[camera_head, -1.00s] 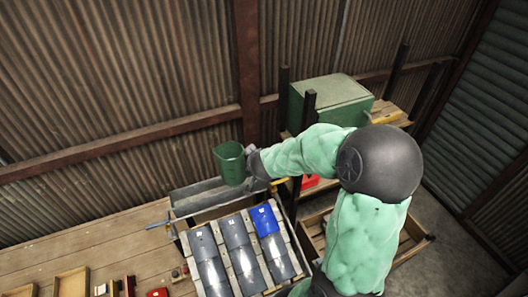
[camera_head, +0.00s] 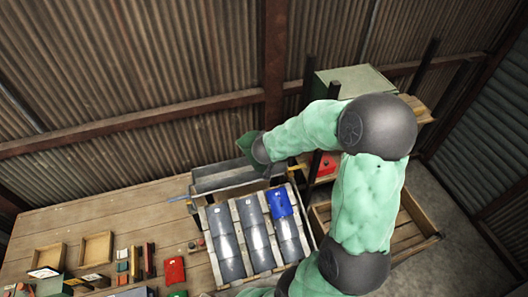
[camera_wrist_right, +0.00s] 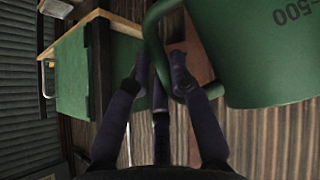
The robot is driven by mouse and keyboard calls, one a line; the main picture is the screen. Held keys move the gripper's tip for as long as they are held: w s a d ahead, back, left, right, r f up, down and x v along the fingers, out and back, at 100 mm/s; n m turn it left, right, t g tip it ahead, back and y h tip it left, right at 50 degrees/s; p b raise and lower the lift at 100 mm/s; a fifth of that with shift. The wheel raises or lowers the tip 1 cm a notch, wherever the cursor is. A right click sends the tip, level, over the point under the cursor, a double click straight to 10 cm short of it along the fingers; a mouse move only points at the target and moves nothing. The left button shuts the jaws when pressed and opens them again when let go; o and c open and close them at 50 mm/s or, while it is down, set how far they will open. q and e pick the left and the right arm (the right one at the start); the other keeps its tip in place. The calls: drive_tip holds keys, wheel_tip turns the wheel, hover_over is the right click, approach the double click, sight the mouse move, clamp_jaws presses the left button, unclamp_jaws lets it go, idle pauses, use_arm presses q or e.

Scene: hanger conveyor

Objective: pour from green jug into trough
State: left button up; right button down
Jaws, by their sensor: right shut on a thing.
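The green jug (camera_head: 245,142) is above the back of the grey metal trough (camera_head: 225,176) in the head view. It appears tilted, and much of it is hidden behind my right gripper (camera_head: 262,155). In the right wrist view, the jug (camera_wrist_right: 262,45) fills the upper right, with "-500" printed on its side. My right gripper (camera_wrist_right: 160,78) is shut on the jug's handle there. No liquid or grains are seen leaving the jug. The trough's visible floor looks bare. My left gripper is out of view.
A slatted rack with several grey curved panels (camera_head: 227,240) and a blue piece (camera_head: 279,202) stands in front of the trough. A green box (camera_head: 350,80) stands behind my right arm. The wooden table (camera_head: 110,215) holds small trays at left and has clear room at its back.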

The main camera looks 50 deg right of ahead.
drive_tip(key=shift+r, duration=0.1)
drive_tip(key=shift+a+r+g+h+p, duration=0.1)
drive_tip(key=shift+r+g+h+p, duration=0.25)
drive_tip(key=shift+r+p, duration=0.25)
drive_tip(key=shift+w+r+n+h, duration=0.15)
drive_tip(key=shift+n+h, duration=0.1)
drive_tip(key=shift+n, duration=0.15)
drive_tip(key=shift+a+r+g, duration=0.1)
drive_tip(key=shift+r+g, duration=0.1)
drive_tip(key=shift+g, duration=0.05)
idle(0.3)
drive_tip(key=shift+w+a+r+n+g+h, duration=0.15)
drive_tip(key=shift+r+n+g+h, duration=0.15)
drive_tip(key=shift+g+h, duration=0.1)
idle(0.5)
